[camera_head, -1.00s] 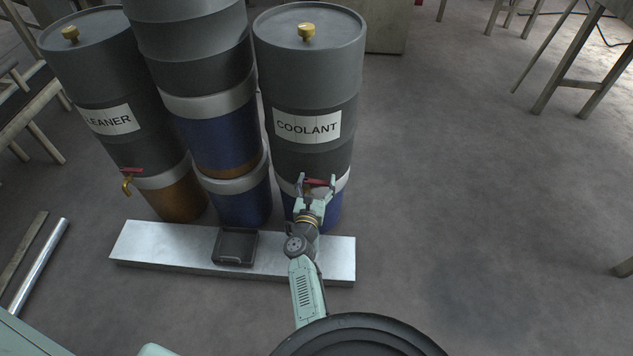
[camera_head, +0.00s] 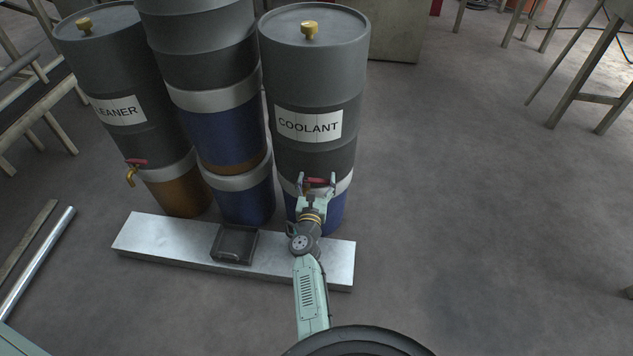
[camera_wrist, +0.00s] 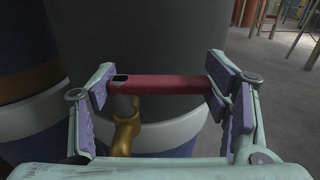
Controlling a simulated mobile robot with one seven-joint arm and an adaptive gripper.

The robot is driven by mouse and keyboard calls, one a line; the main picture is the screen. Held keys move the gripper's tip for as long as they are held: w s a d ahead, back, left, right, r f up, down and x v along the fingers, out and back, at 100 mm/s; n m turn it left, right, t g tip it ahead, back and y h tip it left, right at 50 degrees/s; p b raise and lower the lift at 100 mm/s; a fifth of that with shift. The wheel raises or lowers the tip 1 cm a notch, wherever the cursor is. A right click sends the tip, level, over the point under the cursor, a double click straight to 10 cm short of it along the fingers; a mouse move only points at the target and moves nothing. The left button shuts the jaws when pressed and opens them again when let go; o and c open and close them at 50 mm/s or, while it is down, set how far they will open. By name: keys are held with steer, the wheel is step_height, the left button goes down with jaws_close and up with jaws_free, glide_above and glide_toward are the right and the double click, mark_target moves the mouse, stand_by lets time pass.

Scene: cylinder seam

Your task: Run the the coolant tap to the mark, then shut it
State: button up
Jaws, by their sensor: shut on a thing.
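The grey coolant drum (camera_head: 312,75) stands at the right of the drum group, with a white COOLANT label (camera_head: 308,126). Its tap has a red lever handle (camera_head: 319,181), low on the drum front. In the wrist view the red lever (camera_wrist: 165,84) lies crosswise between the fingers, above the brass tap body (camera_wrist: 126,135). My gripper (camera_head: 317,180) is shut on this lever, one finger at each end. A black tray (camera_head: 219,256) sits on the pale metal plinth, left of my arm. No liquid stream and no mark can be made out.
The cleaner drum (camera_head: 110,68) with its own red-handled tap (camera_head: 133,170) stands at the left, a stacked drum column (camera_head: 215,125) between. The metal plinth (camera_head: 160,240) runs low in front. Rods lie on the left floor. The floor at right is clear up to the tables.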

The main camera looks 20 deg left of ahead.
steer(key=o, duration=1.7)
steer(key=shift+r, duration=0.15)
steer(key=shift+r, duration=4.9)
